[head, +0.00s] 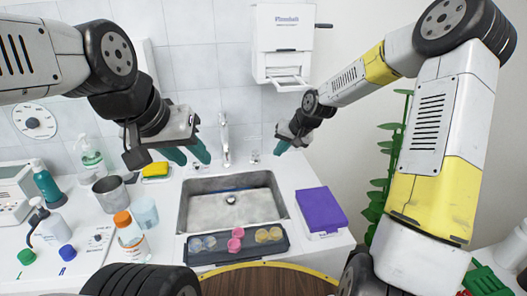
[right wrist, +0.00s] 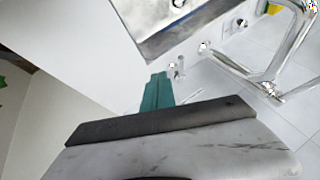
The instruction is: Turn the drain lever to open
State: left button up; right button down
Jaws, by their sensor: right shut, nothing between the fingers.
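The sink (head: 232,205) is a grey rectangular basin with a round drain in its floor. A small chrome fitting, seemingly the drain lever (head: 253,157), stands on the counter behind the sink, right of the faucet (head: 225,150). It also appears small in the right wrist view (right wrist: 179,68), just beyond my fingertips; its setting is too small to tell. My right gripper (head: 282,147) is shut and empty, to the right of the fitting and apart from it. Its teal fingers (right wrist: 157,90) lie together. My left gripper (head: 187,154) is open and empty, left of the faucet.
A dark tray (head: 284,258) with several small dishes lies at the sink's front edge. A purple-topped box (head: 320,209) stands right of the sink. A sponge (head: 156,170), metal cup (head: 112,195) and several bottles crowd the left counter. A dispenser (head: 284,40) hangs above.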

aim_at(256, 156)
jog(key=x, duration=0.4)
jog(key=shift+a, duration=0.1)
jog(key=a, duration=0.2)
jog(key=a+f, duration=0.1)
jog(key=a, duration=0.1)
jog(key=shift+w+f, duration=0.15)
jog(key=shift+w, duration=0.15)
jog(key=a, duration=0.4)
jog(key=shift+s, duration=0.3)
